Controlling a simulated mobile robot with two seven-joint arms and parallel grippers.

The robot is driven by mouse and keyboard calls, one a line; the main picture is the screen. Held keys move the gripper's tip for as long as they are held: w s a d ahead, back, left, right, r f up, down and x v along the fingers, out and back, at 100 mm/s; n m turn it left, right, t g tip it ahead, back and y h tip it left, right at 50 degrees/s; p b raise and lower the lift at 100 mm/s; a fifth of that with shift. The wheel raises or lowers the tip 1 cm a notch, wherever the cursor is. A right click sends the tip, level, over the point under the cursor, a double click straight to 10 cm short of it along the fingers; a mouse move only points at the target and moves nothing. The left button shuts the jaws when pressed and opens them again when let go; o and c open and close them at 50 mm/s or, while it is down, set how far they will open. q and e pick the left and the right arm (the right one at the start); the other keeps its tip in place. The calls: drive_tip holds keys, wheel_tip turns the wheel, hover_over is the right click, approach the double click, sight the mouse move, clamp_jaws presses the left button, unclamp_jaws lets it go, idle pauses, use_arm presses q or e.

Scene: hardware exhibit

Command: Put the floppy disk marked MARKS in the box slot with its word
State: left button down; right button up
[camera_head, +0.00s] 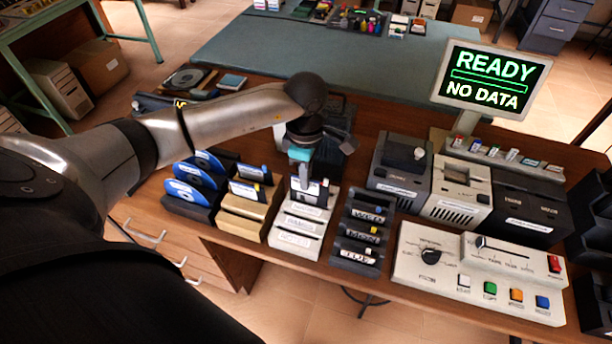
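My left gripper (304,172) reaches down from above over the white slotted box (293,243). Its fingers are at the top of a dark floppy disk with a pale label (319,192). The disk stands upright at the back of the white box, at or in its rear slot. The fingers and disk overlap, so I cannot tell whether they are shut on it. The disk's own word is not readable. My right gripper is not in view.
Left of the white box stand a tan box (243,229) with floppy disks and a dark rack (186,208) of blue-and-white discs. Right of it is a black slotted box (347,262) with labelled items. A control panel (478,301), drive units and a READY screen (492,79) fill the right side.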

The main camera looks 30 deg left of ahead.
use_arm(q)
drive_tip(key=shift+f, duration=0.15)
idle(0.4)
drive_tip(key=shift+f+b, duration=1.8)
drive_tip(key=shift+f, duration=0.05)
drive_tip(key=c, duration=1)
unclamp_jaws()
wheel_tip(320, 180, up, 8)
drive_tip(key=p, duration=0.6)
drive_tip(key=shift+r, duration=0.1)
